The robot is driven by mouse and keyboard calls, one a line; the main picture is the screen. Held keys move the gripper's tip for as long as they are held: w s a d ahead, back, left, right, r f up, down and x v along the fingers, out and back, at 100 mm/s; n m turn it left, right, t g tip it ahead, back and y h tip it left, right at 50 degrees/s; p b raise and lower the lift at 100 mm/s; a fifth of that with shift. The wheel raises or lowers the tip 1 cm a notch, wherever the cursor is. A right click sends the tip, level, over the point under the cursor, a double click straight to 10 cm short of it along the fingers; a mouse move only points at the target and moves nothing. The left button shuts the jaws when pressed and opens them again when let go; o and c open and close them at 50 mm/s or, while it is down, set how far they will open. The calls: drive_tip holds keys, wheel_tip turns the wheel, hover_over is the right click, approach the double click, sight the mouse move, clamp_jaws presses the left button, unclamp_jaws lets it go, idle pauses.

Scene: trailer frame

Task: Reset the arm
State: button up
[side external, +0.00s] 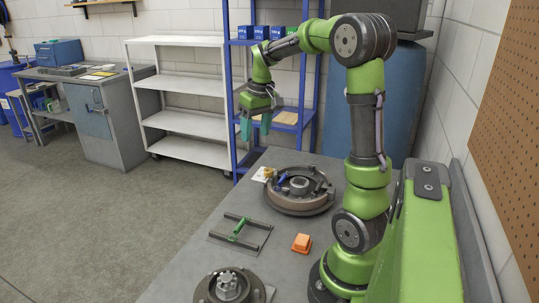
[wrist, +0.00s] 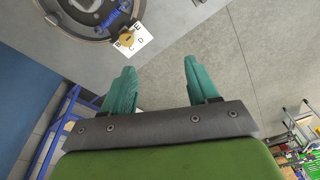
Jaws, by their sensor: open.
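My gripper (side external: 256,127) is raised in the air above the far end of the grey table, its teal fingers pointing down. In the wrist view my gripper (wrist: 156,84) shows its two fingers well apart with nothing between them. It touches nothing. My green arm is bent, with its forearm reaching up and over toward the left.
On the grey table (side external: 220,262) stand a round brake assembly (side external: 298,190), a white card with a gold piece (side external: 263,174), a green-and-black frame (side external: 240,231), an orange block (side external: 301,243) and a hub (side external: 229,287). A blue shelf (side external: 235,100) stands behind. Air around my gripper is clear.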

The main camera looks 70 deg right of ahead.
drive_tip(key=s+a+r+t+y, duration=0.1)
drive_tip(key=s+a, duration=0.3)
drive_tip(key=a, duration=0.9)
drive_tip(key=s+a+r+n+t+y, duration=0.1)
drive_tip(key=s+a+t, duration=0.3)
drive_tip(key=a, duration=0.9)
drive_tip(key=shift+a+r+n+t, duration=0.15)
drive_tip(key=shift+n+t, duration=0.15)
